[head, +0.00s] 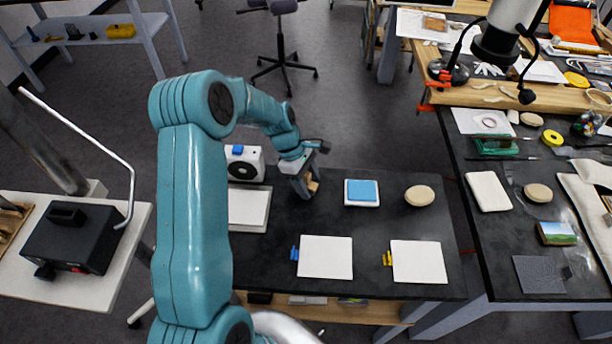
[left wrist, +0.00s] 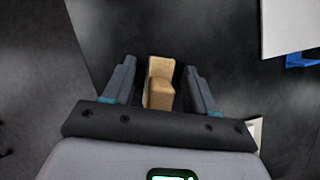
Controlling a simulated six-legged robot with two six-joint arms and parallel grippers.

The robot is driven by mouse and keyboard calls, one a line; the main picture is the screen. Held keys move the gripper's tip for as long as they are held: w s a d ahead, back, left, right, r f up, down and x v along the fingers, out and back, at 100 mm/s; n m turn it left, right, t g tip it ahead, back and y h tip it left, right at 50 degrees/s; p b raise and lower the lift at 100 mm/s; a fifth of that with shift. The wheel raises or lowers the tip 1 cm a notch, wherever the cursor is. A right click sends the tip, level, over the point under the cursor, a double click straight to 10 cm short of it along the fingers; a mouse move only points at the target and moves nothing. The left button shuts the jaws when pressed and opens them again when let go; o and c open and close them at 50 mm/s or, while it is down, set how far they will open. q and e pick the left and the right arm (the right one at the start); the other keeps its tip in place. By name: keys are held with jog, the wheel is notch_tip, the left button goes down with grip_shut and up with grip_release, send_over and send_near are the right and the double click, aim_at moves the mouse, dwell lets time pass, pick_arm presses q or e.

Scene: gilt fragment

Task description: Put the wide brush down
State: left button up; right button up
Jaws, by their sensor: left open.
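My left gripper (head: 303,188) is open and reaches down to the back left part of the black table (head: 385,192). In the left wrist view its two fingers (left wrist: 160,88) stand on either side of a tan, wood-coloured piece (left wrist: 160,85), with gaps between it and the fingers. The tan piece has a taller back part and a lower block in front; it also shows beside the gripper in the head view (head: 313,187). I cannot tell whether it is the wide brush, and no bristles show. My right gripper is not in view.
A blue-topped white block (head: 362,192) and a round beige pad (head: 419,196) lie right of the gripper. Two white squares (head: 325,257) (head: 418,262) lie nearer the front edge. A white device (head: 244,163) and a white slab (head: 249,208) are on the left. Bare table lies between them.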

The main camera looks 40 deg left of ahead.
pick_arm(q)
jog(key=shift+a+r, duration=0.2)
jog(key=shift+r, duration=0.25)
jog(key=b+v, duration=0.1)
jog(key=v, duration=1)
jog(key=shift+s+r, duration=0.1)
jog(key=shift+s, duration=0.05)
